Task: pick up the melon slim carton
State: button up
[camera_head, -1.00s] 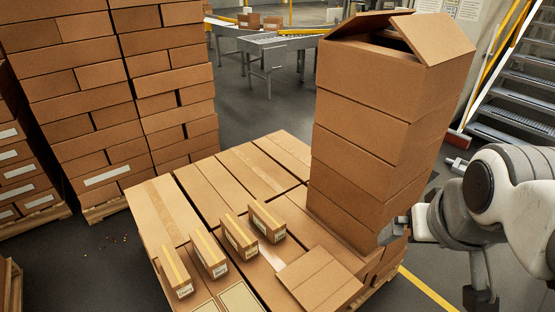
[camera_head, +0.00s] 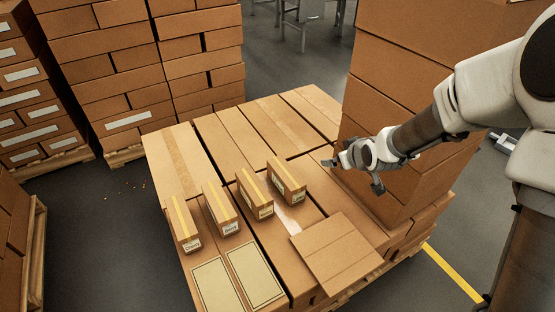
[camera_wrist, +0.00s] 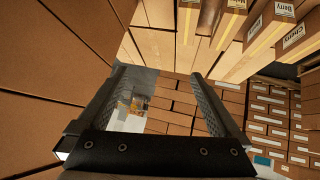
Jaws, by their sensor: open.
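Several slim cartons with yellow tape stand in a row on the pallet's boxes. The leftmost carton (camera_head: 182,224) reads Cherry and the second carton (camera_head: 220,208) reads Berry. The third carton (camera_head: 254,193) and the rightmost carton (camera_head: 286,181) have labels too small to read, so I cannot tell which is melon. My gripper (camera_head: 347,175) is open and empty, right of the rightmost carton and beside the tall stack. In the wrist view, my gripper (camera_wrist: 158,74) has nothing between its fingers. The Cherry carton (camera_wrist: 296,36) and Berry carton (camera_wrist: 273,22) show at top right.
A tall box stack (camera_head: 400,100) stands close right of my gripper. A flat carton (camera_head: 336,254) lies at the pallet's front right, and two cream panels (camera_head: 255,273) lie at the front. More box stacks (camera_head: 100,60) stand at the back left. Space above the cartons is clear.

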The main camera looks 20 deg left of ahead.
jog(key=a+f+n+y+b, duration=0.1)
jog(key=a+f+y+b, duration=0.2)
jog(key=a+f, duration=0.8)
jog(key=y+b, duration=0.2)
jog(key=y, duration=0.1)
send_near(254, 187)
jog(key=shift+t, duration=0.4)
jog(key=b+x, duration=0.1)
jog(key=x, duration=0.1)
jog(key=b+x, duration=0.2)
jog(key=x, duration=0.1)
jog(key=shift+s+f, duration=0.1)
jog(key=shift+f, duration=0.2)
jog(key=shift+b+x, duration=0.8)
jog(key=shift+x, duration=1.35)
jog(key=shift+r, duration=0.15)
grip_shut()
